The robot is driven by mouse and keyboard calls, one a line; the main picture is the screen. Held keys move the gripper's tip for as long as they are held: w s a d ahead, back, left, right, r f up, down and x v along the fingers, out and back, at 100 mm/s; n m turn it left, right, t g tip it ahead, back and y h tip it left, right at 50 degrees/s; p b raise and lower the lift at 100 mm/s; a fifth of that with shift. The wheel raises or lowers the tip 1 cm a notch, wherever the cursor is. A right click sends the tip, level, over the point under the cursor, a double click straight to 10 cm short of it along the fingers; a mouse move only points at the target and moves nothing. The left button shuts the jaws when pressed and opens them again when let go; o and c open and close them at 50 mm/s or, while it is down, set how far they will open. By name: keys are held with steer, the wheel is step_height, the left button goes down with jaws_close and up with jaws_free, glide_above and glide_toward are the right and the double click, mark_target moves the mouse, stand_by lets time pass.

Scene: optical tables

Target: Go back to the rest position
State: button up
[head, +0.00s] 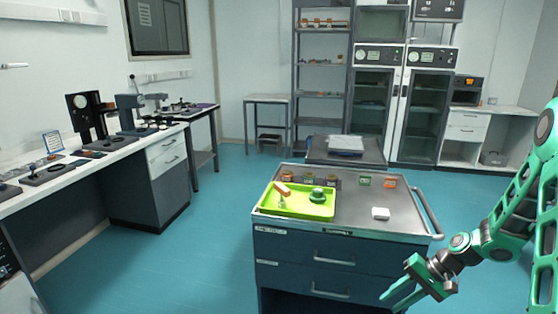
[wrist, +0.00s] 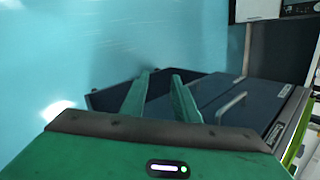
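My gripper (head: 402,299) is at the lower right of the head view, on the green arm, to the right of the drawer cabinet's front and below its top. In the wrist view my gripper (wrist: 161,95) shows two green fingers spread apart with nothing between them. The cabinet (head: 290,246) has a grey top and dark blue drawers. Its drawer fronts also show behind the fingers in the wrist view (wrist: 215,95).
Blue floor (head: 215,245) is clear to the left.

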steer(key=s+d+r+g+h, duration=0.1)
steer(key=s+d+r+h, duration=0.2)
steer(key=s+r, duration=0.4)
steer(key=s+d+r+h, duration=0.25)
steer(key=s+r, duration=0.25)
steer(key=r, duration=0.4)
steer(key=s+r, duration=0.4)
steer(key=s, duration=0.4)
steer(key=s+d+r+h, duration=0.1)
steer(key=s+r, duration=0.3)
steer(key=s, duration=0.5)
steer(key=shift+m, duration=0.3)
steer(key=shift+h, duration=0.25)
